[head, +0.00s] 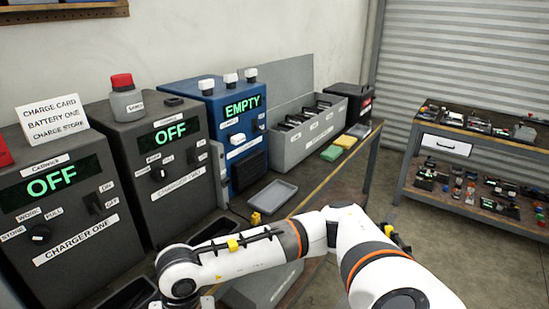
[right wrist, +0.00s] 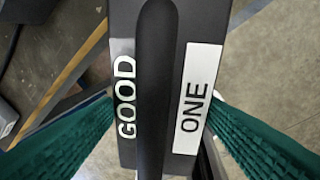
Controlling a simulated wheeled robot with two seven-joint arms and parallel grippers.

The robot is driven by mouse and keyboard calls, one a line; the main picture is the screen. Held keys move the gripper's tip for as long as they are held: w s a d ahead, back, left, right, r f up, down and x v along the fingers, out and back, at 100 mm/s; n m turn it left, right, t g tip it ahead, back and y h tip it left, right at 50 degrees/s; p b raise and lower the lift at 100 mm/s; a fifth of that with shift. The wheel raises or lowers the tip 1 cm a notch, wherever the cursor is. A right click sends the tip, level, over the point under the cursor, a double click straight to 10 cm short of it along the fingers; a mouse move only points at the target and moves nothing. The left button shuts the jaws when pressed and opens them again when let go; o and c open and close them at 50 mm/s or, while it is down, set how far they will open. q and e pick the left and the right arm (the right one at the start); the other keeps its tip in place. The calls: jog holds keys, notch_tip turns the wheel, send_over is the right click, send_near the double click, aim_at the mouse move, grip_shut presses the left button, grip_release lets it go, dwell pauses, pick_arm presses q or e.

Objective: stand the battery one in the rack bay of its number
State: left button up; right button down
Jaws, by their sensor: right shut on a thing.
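Battery one (right wrist: 140,150) is a dark block with a raised handle bar along its middle and white labels reading GOOD and ONE. It fills the middle of the right wrist view. My right gripper (right wrist: 160,112), with green ribbed fingers, is shut on it from both sides. In the head view my right arm reaches left across the bench's front, and the battery cannot be made out. The grey rack (head: 290,153) with a row of dark bays and small labels stands at the back of the bench. Its bay numbers are too small to read. My left gripper is not in view.
Charger one (head: 65,215) and a second charger (head: 160,185) read OFF. A blue unit (head: 200,95) reads EMPTY. A grey tray (head: 272,196), green and yellow pads (head: 331,152) and a black case (head: 345,95) are on the bench. Shelves (head: 470,205) stand across open floor.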

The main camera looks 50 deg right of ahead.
jog(key=s+d+f+n, duration=0.1)
jog(key=s+f+n, duration=0.1)
jog(key=f, duration=0.3)
jog(key=s+d+f+n+g, duration=0.1)
jog(key=s+f+n, duration=0.2)
jog(key=f+n, duration=0.1)
jog(key=shift+f+n, duration=0.4)
jog(key=shift+n, duration=0.3)
jog(key=shift+s, duration=0.1)
